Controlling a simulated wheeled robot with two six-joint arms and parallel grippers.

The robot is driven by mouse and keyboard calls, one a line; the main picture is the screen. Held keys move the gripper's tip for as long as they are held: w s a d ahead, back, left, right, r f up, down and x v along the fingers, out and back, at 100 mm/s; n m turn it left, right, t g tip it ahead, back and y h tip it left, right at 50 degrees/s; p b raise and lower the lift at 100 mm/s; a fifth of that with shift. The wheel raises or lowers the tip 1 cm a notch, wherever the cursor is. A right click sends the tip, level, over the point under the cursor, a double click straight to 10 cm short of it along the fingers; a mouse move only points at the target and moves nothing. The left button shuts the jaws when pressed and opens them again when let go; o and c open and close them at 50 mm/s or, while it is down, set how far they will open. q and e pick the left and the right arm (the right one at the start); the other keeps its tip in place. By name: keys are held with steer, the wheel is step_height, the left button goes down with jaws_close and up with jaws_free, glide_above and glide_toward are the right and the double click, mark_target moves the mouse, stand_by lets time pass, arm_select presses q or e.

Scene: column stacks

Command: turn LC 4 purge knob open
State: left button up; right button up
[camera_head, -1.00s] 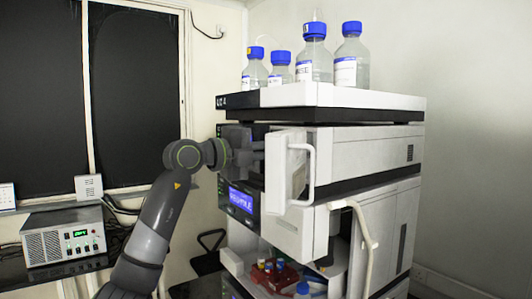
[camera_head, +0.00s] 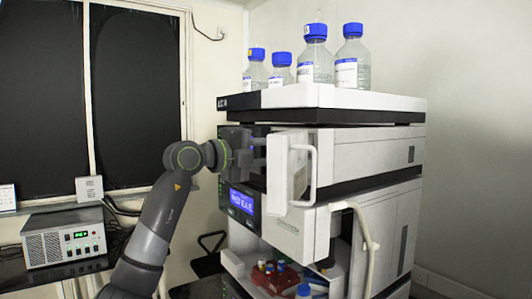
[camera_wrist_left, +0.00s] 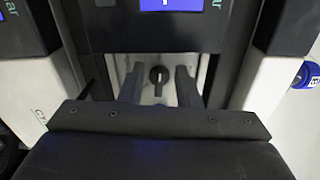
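The LC 4 stack (camera_head: 370,98) stands at centre right, its label on the top tray's edge. A small dark purge knob (camera_wrist_left: 158,74) sits on a light panel below a display in the left wrist view. My left gripper (camera_wrist_left: 159,78) is open, with one finger on each side of the knob and a visible gap on both sides. In the head view my left gripper (camera_head: 258,152) reaches the stack's front, left of an open white door; the knob is hidden there. My right gripper is not in view.
The open white door (camera_head: 278,170) with its handle stands close to the right of my left gripper. Several blue-capped bottles (camera_head: 315,55) stand on top of the stack. A lit display (camera_head: 241,201) is below the gripper. A grey instrument box (camera_head: 63,238) stands at left.

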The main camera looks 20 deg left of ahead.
arm_select(q)
steer(key=shift+s, duration=0.1)
steer(key=shift+s+a+f+b, duration=0.1)
steer(key=shift+s+a+b, duration=0.15)
steer(key=shift+b, duration=0.15)
steer(key=b+v, duration=0.8)
steer(key=v, duration=0.8)
steer(key=shift+s+a, duration=0.2)
steer(key=shift+s, duration=0.05)
